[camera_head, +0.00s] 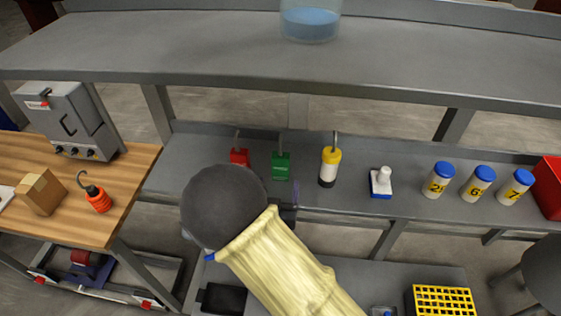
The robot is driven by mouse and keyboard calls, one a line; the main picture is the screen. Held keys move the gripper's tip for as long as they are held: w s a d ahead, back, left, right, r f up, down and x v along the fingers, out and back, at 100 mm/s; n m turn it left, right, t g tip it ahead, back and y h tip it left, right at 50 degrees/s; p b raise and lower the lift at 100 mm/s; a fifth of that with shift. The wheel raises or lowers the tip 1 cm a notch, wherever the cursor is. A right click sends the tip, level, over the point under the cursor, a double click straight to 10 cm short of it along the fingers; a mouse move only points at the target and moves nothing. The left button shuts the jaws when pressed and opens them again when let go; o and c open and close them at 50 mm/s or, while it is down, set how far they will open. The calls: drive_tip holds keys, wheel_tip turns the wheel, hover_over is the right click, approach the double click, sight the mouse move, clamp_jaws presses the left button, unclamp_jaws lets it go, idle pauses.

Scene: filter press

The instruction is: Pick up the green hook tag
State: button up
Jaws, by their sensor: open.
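The green hook tag (281,167) stands upright on the grey lower shelf, with its thin metal hook pointing up. Its body is a small green block with faint markings on its front. My gripper (288,192) is just in front of and below the green tag, mostly hidden behind my dark round wrist and yellow-sleeved arm. Only a small dark part of it shows. It is open, with nothing seen in it. I cannot tell whether it touches the tag.
A red hook tag (239,157) stands close left of the green one. A yellow-and-white hooked cylinder (330,166) stands right, then a white-and-blue stamp-like object (381,182) and blue-capped bottles (438,179). The grey upper shelf (200,50) overhangs behind.

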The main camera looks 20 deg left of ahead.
sight(280, 163)
drive_tip(key=p+x, duration=0.1)
drive_tip(key=x, duration=0.3)
drive_tip(key=shift+w+a, duration=0.1)
drive_tip(key=shift+w+a+p, duration=0.2)
drive_tip(key=shift+w+p, duration=0.2)
drive_tip(key=p+x, duration=0.2)
drive_tip(key=x, duration=0.2)
drive_tip(key=shift+a+f, duration=0.15)
drive_tip(key=shift+f, duration=0.05)
drive_tip(key=shift+w+f, duration=0.1)
drive_tip(key=shift+w, duration=0.15)
drive_tip(key=shift+s+a, duration=0.1)
drive_tip(key=shift+s, duration=0.25)
drive_tip(key=shift+w, duration=0.1)
